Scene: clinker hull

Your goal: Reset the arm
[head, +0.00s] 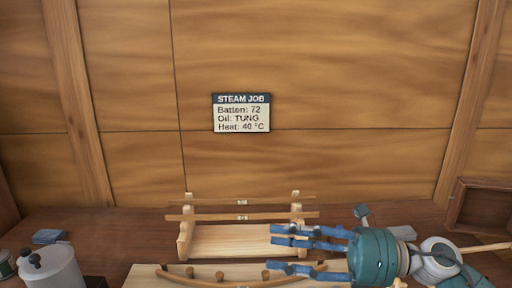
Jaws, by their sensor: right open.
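My right arm comes in from the lower right, with a teal wrist and blue fingers. My right gripper (277,249) points left, its fingers spread apart with nothing seen between them. It is over the right part of the bench, in front of the wooden rack (220,240) and above the right end of a pegged board (145,277). I cannot tell whether a finger touches the rack. The fingers hide part of the board and the rack's right side. My left gripper is not in view.
The rack carries thin battens (195,216). A curved batten (215,283) lies along the board's pegs. A white lidded pot (55,270) and a blue block (48,236) are at left. An open wooden box (482,207) stands at right. A sign (241,113) hangs on the wall.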

